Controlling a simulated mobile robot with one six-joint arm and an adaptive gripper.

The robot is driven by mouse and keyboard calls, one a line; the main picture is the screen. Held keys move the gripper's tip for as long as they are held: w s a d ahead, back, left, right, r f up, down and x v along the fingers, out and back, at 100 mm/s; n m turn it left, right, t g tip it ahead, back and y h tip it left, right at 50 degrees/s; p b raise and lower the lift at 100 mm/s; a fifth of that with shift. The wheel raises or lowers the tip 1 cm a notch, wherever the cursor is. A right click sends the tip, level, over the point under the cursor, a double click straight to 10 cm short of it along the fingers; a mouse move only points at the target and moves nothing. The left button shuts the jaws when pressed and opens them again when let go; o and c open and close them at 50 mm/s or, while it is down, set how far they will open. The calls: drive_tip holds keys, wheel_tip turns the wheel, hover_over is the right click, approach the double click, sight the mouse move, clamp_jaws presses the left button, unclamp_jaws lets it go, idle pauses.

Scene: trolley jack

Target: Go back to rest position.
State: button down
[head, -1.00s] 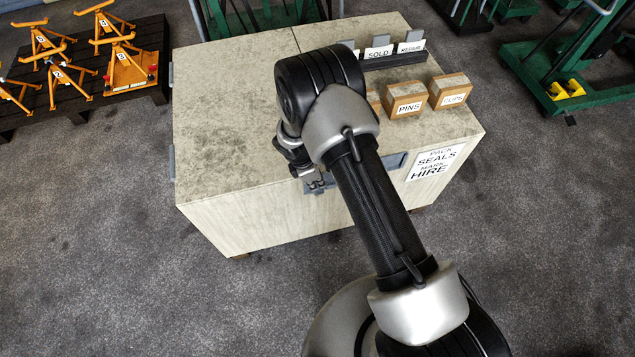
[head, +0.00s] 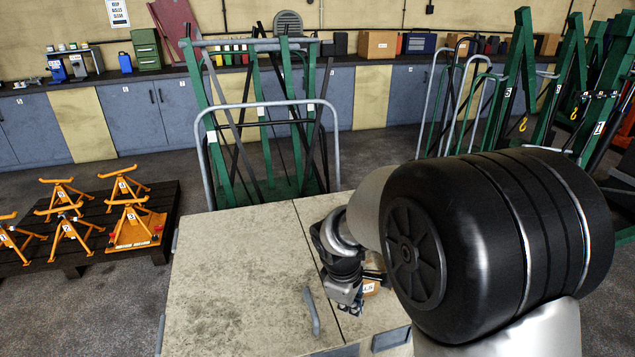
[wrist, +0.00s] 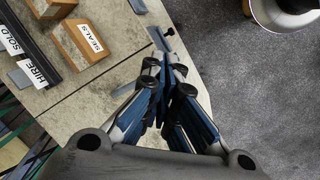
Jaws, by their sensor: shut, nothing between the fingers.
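My gripper (head: 350,308) hangs over the right part of the pale cabinet top (head: 225,275) in the head view. My own arm fills the right side of that view and hides part of the cabinet. In the wrist view my gripper's fingers (wrist: 166,72) are together with nothing between them. They are apart from the small wooden box marked SEALS (wrist: 82,42).
A grey handle (head: 312,310) stands at the cabinet's front. Label cards (wrist: 35,68) stand in a dark rack. Orange axle stands (head: 70,225) sit on a dark pallet at left. A green trolley frame (head: 215,150) stands behind. Bare floor lies left of the cabinet.

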drive_tip(key=s+d+r+m+t+y, duration=0.1)
drive_tip(key=s+d+r+m, duration=0.25)
drive_tip(key=s+r, duration=0.45)
drive_tip(key=s+d+r+m+t, duration=0.1)
drive_tip(key=s+d+r+m, duration=0.2)
drive_tip(key=s+r+m, duration=0.35)
drive_tip(key=s+r+m+y, duration=0.1)
drive_tip(key=s+m, duration=0.1)
drive_tip(key=s, duration=0.8)
drive_tip(key=shift+r+t, duration=0.3)
drive_tip(key=shift+r, duration=0.1)
drive_tip(key=c, duration=2.3)
unclamp_jaws()
drive_tip(key=shift+d, duration=0.1)
